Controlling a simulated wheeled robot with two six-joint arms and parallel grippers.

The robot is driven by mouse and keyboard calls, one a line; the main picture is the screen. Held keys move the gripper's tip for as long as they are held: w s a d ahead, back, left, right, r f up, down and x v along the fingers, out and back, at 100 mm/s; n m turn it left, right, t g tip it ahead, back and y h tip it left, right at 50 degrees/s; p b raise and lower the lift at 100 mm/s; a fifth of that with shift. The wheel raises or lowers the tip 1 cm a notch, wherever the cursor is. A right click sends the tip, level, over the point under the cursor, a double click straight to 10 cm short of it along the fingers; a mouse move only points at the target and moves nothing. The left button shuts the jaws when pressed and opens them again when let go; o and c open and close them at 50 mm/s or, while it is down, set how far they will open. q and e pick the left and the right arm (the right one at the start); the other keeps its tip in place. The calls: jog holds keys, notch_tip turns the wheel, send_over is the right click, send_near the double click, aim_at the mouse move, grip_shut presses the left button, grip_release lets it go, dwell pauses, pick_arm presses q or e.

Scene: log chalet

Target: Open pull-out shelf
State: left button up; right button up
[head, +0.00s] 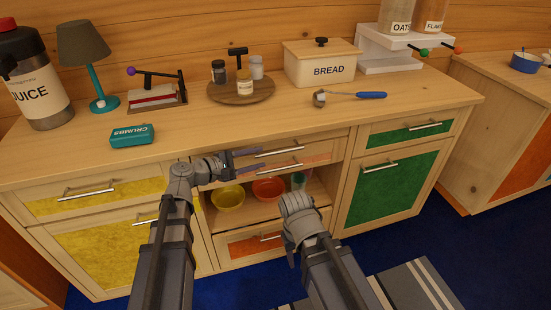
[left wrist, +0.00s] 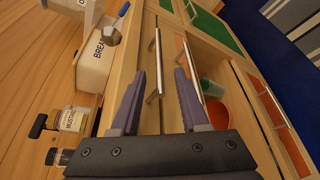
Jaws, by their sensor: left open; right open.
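The pull-out shelf appears to be the thin plain wood front (head: 316,144) just under the countertop, in the middle of the cabinet. It looks closed. Its metal bar handle (head: 280,150) also shows in the left wrist view (left wrist: 155,65). My left gripper (head: 250,159) is open and empty in front of the middle section. In the left wrist view its fingers (left wrist: 158,102) point toward that bar, which lies between them in the picture; contact cannot be told. My right gripper (head: 298,210) is low in front of the open compartment; its fingertips are hard to make out.
A second bar handle (head: 280,168) sits just below. The open compartment holds a yellow bowl (head: 228,197) and a red bowl (head: 268,190). Above, the countertop bears a teal crumbs box (head: 132,136), a round tray (head: 215,96) and a blue-handled tool (head: 371,95).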

aim_at(271, 154)
pick_arm(q)
jog(key=shift+b+x, duration=0.85)
jog(key=shift+x, duration=3.05)
jog(key=shift+c, duration=0.4)
grip_shut()
